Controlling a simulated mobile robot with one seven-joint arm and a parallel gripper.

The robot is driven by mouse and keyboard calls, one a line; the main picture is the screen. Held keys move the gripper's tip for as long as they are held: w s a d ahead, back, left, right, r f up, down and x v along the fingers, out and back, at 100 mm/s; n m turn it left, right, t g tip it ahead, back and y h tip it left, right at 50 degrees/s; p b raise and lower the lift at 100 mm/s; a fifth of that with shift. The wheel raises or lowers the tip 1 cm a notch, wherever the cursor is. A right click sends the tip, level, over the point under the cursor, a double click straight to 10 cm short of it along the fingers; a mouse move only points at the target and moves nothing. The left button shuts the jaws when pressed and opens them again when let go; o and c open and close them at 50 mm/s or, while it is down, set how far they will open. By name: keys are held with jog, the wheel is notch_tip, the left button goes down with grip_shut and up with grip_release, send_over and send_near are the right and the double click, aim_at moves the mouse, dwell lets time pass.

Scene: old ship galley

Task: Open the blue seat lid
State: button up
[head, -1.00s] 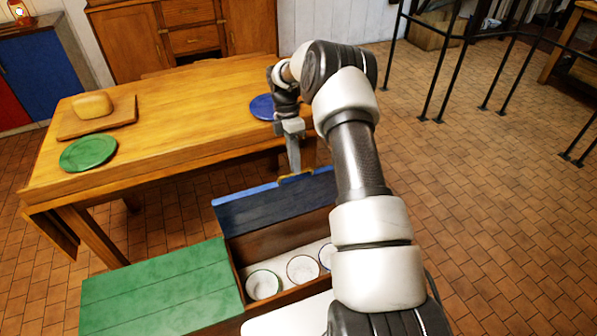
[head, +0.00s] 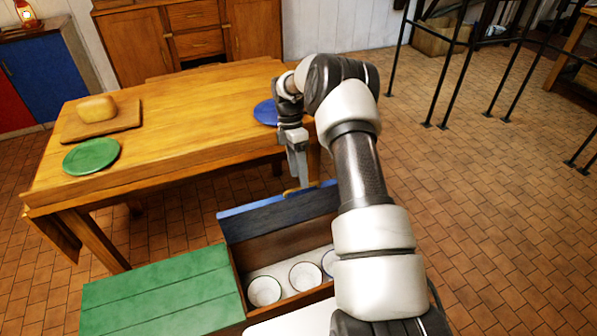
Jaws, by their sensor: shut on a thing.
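My gripper (head: 298,184) points down at that edge and is shut on the handle; the exact finger contact is small and partly hidden. The box under the lid (head: 262,270) is open, and white bowls (head: 264,291) with coloured rims show inside. My arm hides the right end of the lid and box.
A green seat lid (head: 165,287) lies shut to the left. Behind is a wooden table (head: 190,105) with a green plate (head: 91,156), a blue plate (head: 266,112) and a loaf (head: 96,108) on a board.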

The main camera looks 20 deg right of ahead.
jog(key=shift+w+a+f, duration=0.1)
jog(key=shift+w+f, duration=0.05)
jog(key=shift+f, duration=0.2)
jog(key=shift+c, duration=0.5)
jog(key=shift+w+r, duration=0.1)
jog(key=shift+r, duration=0.1)
jog(key=shift+c, duration=0.4)
jog(key=p+v, duration=0.1)
jog(key=v, duration=0.5)
jog(key=p+v, duration=0.1)
jog(key=v, duration=0.4)
jog(key=p+v, duration=0.1)
jog(key=v, duration=0.5)
jog(key=shift+s+r, duration=0.2)
jog(key=shift+r, duration=0.2)
jog(key=c, duration=0.4)
jog(key=shift+o, duration=0.2)
